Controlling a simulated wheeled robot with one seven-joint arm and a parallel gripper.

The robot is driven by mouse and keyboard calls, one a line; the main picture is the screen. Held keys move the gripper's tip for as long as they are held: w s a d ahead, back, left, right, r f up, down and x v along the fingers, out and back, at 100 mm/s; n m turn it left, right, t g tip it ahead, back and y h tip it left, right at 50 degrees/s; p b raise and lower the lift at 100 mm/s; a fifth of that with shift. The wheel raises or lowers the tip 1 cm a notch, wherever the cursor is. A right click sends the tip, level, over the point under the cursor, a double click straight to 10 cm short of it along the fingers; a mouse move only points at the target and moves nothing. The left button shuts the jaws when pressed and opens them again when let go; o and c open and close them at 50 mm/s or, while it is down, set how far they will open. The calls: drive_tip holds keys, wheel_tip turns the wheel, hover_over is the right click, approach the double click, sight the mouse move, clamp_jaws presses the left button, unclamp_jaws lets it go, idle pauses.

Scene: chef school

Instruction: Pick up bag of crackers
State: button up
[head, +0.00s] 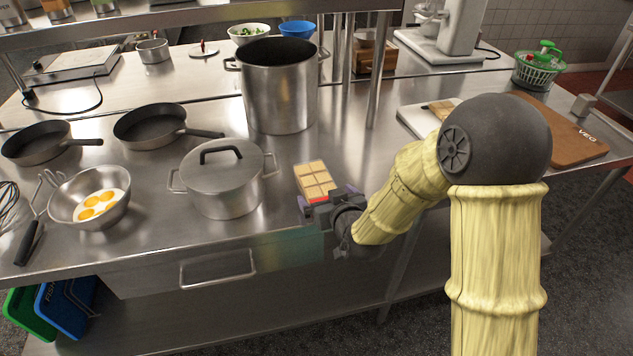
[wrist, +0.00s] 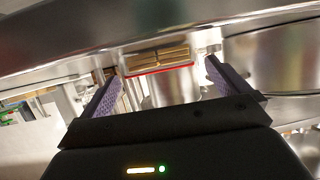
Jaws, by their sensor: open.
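The bag of crackers (head: 315,177) shows as a flat tan pack with a grid of squares, near the front edge of the steel counter. In the wrist view the crackers (wrist: 158,58) appear edge-on, with a red strip along the lower side. My gripper (head: 326,194) is at the front end of the pack, low by the counter edge. In the wrist view my gripper (wrist: 161,68) is open, one purple-padded finger on each side of the pack. Nothing is gripped. I cannot tell how far the fingers reach past the pack's near end.
A lidded pot (head: 222,180) stands just left of the crackers, and a tall stockpot (head: 280,90) stands behind. A shelf post (head: 378,75) rises behind to the right. A white cutting board (head: 418,122) lies farther right. Bare counter lies right of the crackers.

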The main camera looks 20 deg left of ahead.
sight(321, 187)
drive_tip(key=shift+w, duration=0.1)
drive_tip(key=shift+w+a, duration=0.3)
drive_tip(key=p+x, duration=0.1)
drive_tip(key=x, duration=0.3)
drive_tip(key=shift+w+a, duration=0.15)
drive_tip(key=shift+r, duration=0.1)
drive_tip(key=shift+c, duration=0.4)
drive_tip(key=c, duration=1)
drive_tip(key=shift+o, duration=0.2)
wheel_tip(321, 187, up, 10)
